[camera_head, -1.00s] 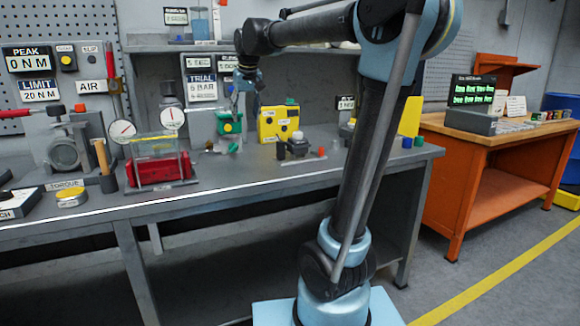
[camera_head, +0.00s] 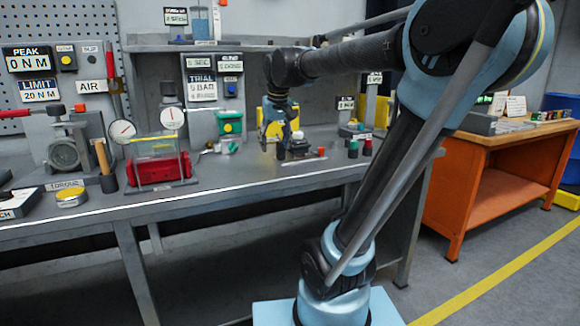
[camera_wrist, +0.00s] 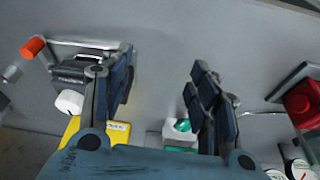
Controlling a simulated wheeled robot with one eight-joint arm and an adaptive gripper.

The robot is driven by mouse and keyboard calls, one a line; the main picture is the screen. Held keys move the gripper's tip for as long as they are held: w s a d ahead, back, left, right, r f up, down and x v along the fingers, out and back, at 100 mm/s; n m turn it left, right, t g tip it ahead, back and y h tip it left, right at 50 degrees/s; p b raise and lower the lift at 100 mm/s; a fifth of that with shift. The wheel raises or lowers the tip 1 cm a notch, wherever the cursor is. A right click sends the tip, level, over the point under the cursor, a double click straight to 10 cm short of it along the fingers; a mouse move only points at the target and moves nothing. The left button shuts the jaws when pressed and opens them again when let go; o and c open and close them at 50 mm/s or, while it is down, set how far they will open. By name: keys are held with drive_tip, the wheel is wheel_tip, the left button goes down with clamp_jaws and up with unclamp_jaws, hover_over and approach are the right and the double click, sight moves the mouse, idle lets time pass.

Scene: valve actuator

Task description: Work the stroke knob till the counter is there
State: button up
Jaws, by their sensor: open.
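My gripper (camera_head: 280,150) is low over the bench, in front of the yellow box (camera_head: 263,118). I cannot tell whether this is the stroke knob. Small display plates (camera_head: 202,62) hang on the wall panel behind; their figures are too small to read surely, and I cannot tell which is the counter.
A green box (camera_head: 229,122) stands left of the yellow box. A red cylinder in a clear guard (camera_head: 158,168) and two gauges are further left. Small green and red-capped pieces (camera_head: 353,150) stand to the right. The bench front strip (camera_head: 245,180) is clear.

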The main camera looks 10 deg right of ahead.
drive_tip(key=s+d+f, duration=0.4)
drive_tip(key=s+f, duration=0.2)
drive_tip(key=shift+s+m, duration=0.3)
drive_tip(key=shift+s, duration=0.05)
drive_tip(key=shift+d+f, duration=0.1)
